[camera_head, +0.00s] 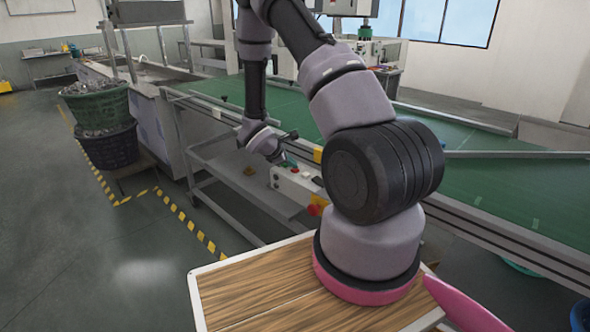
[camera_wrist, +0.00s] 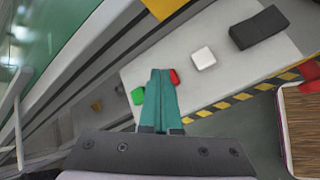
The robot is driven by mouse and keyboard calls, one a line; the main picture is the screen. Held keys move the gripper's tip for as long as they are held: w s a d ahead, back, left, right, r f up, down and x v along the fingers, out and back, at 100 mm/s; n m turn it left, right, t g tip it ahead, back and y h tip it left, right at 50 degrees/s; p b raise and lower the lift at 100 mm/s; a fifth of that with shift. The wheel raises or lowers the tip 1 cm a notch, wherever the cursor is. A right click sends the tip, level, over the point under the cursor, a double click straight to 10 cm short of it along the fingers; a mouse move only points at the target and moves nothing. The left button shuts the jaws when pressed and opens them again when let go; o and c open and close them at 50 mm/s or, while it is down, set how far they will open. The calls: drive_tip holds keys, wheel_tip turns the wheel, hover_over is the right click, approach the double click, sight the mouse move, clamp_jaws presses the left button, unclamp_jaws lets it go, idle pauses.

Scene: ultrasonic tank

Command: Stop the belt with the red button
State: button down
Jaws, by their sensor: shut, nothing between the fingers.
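A pale control box (camera_head: 288,184) is fixed to the side of the green belt (camera_head: 518,200). In the wrist view its face carries a red button (camera_wrist: 175,77), a green button (camera_wrist: 138,96), a white button (camera_wrist: 203,58) and a black block (camera_wrist: 258,27). My gripper (camera_wrist: 160,74) has its teal fingers shut and empty. The fingertips appear just left of the red button and partly cover it, between it and the green one. I cannot tell whether they touch it. In the head view my gripper (camera_head: 288,161) is at the box's top left, partly behind my arm.
A larger red knob (camera_head: 314,209) sits low on the box, and a red part shows at the wrist view's right edge (camera_wrist: 310,76). A yellow piece (camera_head: 317,154) is on the belt's side rail. Stacked baskets (camera_head: 107,145) stand at left. Open floor lies front left.

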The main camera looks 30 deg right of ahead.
sight(292, 172)
idle(0.3)
drive_tip(key=shift+r, duration=0.85)
drive_tip(key=shift+r, duration=2.45)
